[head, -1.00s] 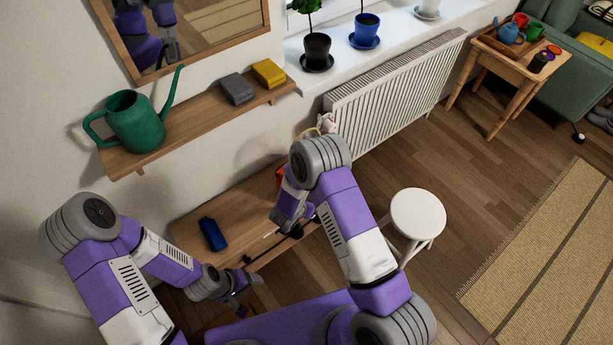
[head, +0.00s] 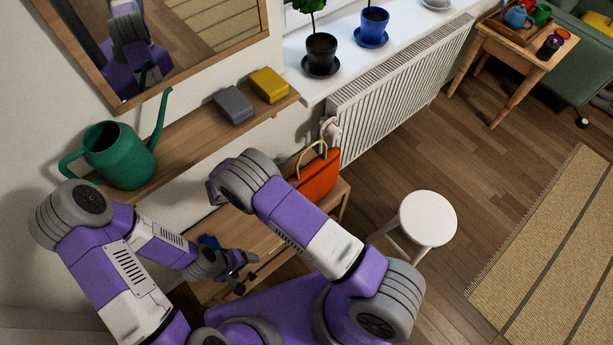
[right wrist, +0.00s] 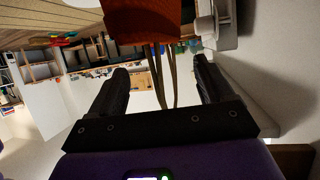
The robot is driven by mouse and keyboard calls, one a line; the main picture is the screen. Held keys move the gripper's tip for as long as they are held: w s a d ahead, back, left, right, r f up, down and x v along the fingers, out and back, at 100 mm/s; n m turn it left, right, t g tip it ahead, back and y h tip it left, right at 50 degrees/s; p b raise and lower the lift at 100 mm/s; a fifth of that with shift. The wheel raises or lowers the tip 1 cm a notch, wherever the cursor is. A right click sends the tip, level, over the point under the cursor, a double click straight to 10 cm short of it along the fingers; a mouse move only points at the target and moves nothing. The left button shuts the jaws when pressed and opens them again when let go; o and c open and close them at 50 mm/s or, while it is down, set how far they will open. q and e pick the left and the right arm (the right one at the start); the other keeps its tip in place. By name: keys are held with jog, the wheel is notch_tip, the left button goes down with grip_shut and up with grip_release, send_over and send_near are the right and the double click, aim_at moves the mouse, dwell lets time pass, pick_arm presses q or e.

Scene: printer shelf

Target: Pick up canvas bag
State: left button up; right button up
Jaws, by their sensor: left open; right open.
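The canvas bag (head: 318,176) is orange-red with tan handles and stands at the right end of the low wooden bench, partly hidden by my right arm. In the right wrist view the bag (right wrist: 145,22) is at the top, and its handles (right wrist: 163,82) reach down into the space between the fingers. My right gripper (right wrist: 161,66) is open, with a finger on either side of the handles; it is hidden in the head view. My left gripper (head: 246,272) is open and empty near the bench's front edge, away from the bag.
The bench (head: 225,226) also holds a blue item (head: 208,242), mostly hidden. Above it a wall shelf (head: 190,143) carries a green watering can (head: 122,157), a grey box (head: 233,104) and a yellow box (head: 269,84). A radiator (head: 400,85) and white stool (head: 428,218) stand to the right.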

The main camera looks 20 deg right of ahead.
aim_at(313, 168)
jog(key=b+x, duration=0.1)
jog(key=x, duration=0.5)
jog(key=shift+d, duration=0.4)
grip_shut()
jog(key=shift+w, duration=0.1)
